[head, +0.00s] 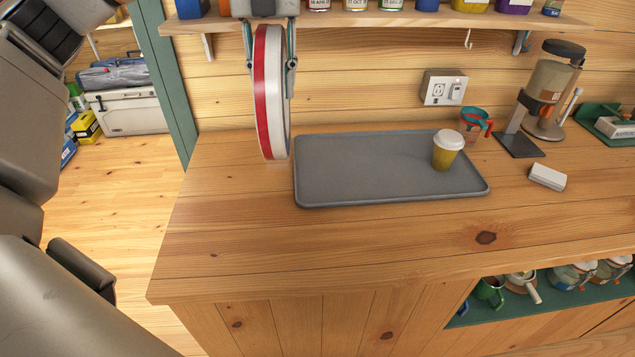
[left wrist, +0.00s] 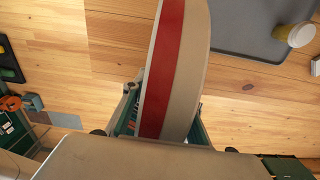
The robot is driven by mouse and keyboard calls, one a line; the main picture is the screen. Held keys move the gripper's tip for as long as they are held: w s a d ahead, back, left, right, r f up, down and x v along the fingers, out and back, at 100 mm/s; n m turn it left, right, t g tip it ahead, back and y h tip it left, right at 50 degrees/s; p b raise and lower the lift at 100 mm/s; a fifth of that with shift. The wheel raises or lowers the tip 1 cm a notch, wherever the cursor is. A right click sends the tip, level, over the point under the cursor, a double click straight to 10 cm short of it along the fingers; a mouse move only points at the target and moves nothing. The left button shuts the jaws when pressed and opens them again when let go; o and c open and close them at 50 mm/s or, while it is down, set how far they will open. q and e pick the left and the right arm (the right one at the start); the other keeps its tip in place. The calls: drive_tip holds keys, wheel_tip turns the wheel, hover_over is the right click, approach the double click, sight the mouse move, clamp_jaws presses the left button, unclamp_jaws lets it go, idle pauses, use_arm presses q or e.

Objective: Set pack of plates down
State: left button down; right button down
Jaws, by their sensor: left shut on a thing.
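The pack of plates (head: 270,95) is a round, flat white pack with a red band, held upright on its edge. My left gripper (head: 270,62) is shut on it from above, one finger on each side. In the head view its lower edge is just left of the grey tray (head: 350,190), over the wooden counter (head: 240,235); I cannot tell whether it touches the counter. In the left wrist view the pack (left wrist: 185,70) fills the middle, between the fingers of the left gripper (left wrist: 160,115). My right gripper is in neither view.
A lidded paper cup (head: 446,150) stands on the tray's right part. Behind it are a red and teal cup (head: 474,124) and a coffee grinder (head: 553,85). A shelf (head: 380,20) with jars runs above. The counter's front and left are clear.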

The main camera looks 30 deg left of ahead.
use_arm(q)
wheel_tip(320, 180, down, 20)
drive_tip(key=shift+r+n+b, duration=0.25)
drive_tip(key=shift+n+b, duration=0.05)
drive_tip(key=shift+b, duration=0.15)
drive_tip(key=shift+f, duration=0.1)
drive_tip(key=c, duration=1.8)
unclamp_jaws()
drive_tip(key=shift+f, duration=0.1)
drive_tip(key=shift+o, duration=0.9)
